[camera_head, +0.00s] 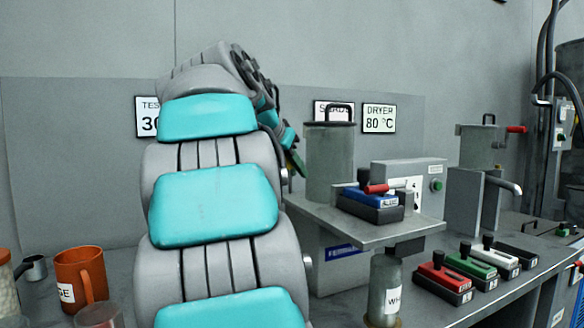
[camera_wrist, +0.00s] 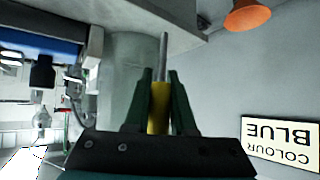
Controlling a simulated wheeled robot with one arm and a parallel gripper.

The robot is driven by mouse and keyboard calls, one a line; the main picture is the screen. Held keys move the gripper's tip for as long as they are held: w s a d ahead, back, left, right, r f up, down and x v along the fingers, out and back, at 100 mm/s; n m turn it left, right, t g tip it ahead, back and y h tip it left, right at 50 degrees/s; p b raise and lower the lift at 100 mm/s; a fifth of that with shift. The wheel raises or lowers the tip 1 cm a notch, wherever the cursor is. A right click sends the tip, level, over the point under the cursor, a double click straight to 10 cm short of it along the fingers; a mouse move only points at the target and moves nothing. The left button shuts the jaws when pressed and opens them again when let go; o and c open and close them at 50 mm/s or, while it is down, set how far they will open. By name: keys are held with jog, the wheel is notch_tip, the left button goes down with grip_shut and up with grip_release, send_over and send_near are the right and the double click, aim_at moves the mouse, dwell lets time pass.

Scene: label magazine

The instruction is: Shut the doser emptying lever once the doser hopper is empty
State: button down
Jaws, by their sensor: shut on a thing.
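The doser's tall grey cylindrical hopper (camera_head: 330,165) has a black handle on top and stands on a grey shelf. Its inside is hidden, so I cannot tell whether it is empty. In the wrist view, a lever with a yellow grip (camera_wrist: 158,108) and a thin metal rod (camera_wrist: 164,52) lies in front of a grey cylinder (camera_wrist: 128,70), likely the hopper. My gripper (camera_wrist: 160,85) is shut around the yellow grip, a dark green finger on each side. In the head view, my gripper (camera_head: 292,155) is beside the hopper's left side, mostly behind my arm.
Below are several coloured blocks, including a red one (camera_head: 443,275), and a bottle (camera_head: 383,285). An orange mug (camera_head: 82,278) stands at left.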

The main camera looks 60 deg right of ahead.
jog(key=shift+f, duration=0.1)
jog(key=c, duration=0.8)
grip_release()
jog(key=shift+o, duration=0.2)
jog(key=v, duration=0.8)
